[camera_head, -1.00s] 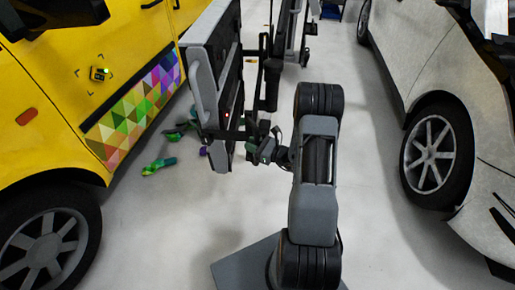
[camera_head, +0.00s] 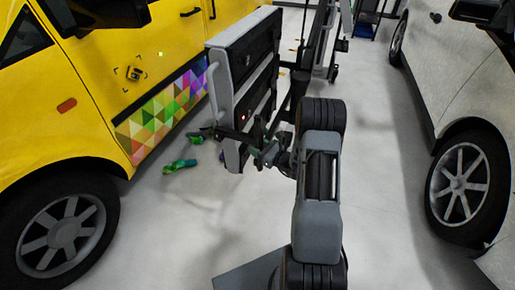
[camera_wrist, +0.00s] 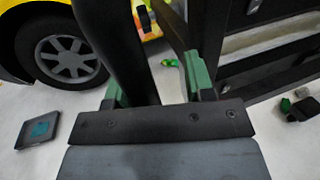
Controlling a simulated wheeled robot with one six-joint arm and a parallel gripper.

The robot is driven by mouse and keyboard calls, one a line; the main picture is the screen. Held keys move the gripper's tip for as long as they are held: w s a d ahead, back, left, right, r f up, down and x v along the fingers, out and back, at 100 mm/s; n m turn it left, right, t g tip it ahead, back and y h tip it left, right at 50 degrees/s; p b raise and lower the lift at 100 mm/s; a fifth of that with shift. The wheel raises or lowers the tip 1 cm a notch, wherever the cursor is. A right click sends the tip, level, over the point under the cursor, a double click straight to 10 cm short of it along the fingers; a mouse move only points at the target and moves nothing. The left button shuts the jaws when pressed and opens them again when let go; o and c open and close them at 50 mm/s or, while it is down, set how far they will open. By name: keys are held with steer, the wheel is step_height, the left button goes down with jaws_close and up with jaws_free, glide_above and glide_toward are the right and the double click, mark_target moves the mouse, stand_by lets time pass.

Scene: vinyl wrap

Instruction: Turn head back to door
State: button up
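The yellow van (camera_head: 95,60) fills the left of the head view. Its side shows a door handle (camera_head: 190,13), a black mirror (camera_head: 108,12) and a colourful triangle-pattern wrap (camera_head: 165,112) low on the door. A small dark device (camera_head: 134,73) sits on the yellow panel inside corner marks. My gripper (camera_head: 268,155) is in the middle, beside a dark panelled rack, away from the van. In the wrist view, my gripper (camera_wrist: 153,84) has its green fingers apart. A dark pole (camera_wrist: 118,45) passes between them, with a gap at the right finger; contact at the left is unclear.
The dark rack (camera_head: 241,75) stands beyond my gripper. A silver car (camera_head: 460,90) stands at the right. Green scraps (camera_head: 180,166) lie on the floor by the van. A flat dark tray (camera_wrist: 38,129) lies at the left in the wrist view. The floor between the vehicles is partly clear.

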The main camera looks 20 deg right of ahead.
steer(key=shift+a, duration=0.2)
steer(key=v, duration=1.4)
stand_by(0.6)
